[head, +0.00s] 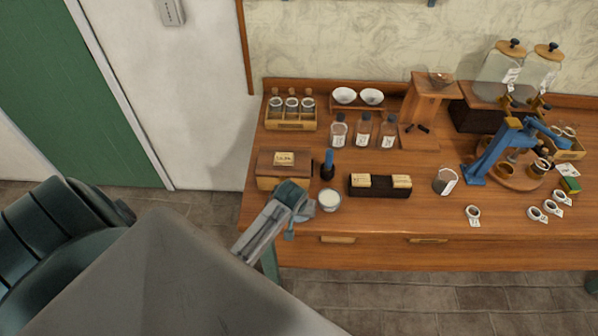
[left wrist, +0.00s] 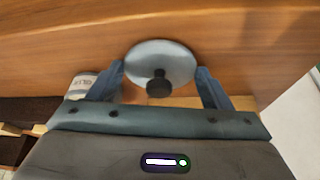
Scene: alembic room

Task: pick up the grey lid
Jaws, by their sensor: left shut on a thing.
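The grey lid (left wrist: 148,55) is a round disc with a black knob, seen between my fingers in the left wrist view. My left gripper (head: 292,210) is at the front left edge of the wooden bench in the head view. It also shows in the left wrist view (left wrist: 160,76), with a finger at each side of the lid, shut on its rim. In the head view the gripper hides the lid. My right gripper is in neither view.
A small round white-topped jar (head: 329,200) stands just right of my gripper. A wooden box (head: 284,172) and a blue-handled tool (head: 328,165) are close behind. A dark card tray (head: 380,189) stands further right. The front middle of the bench (head: 400,225) is clear.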

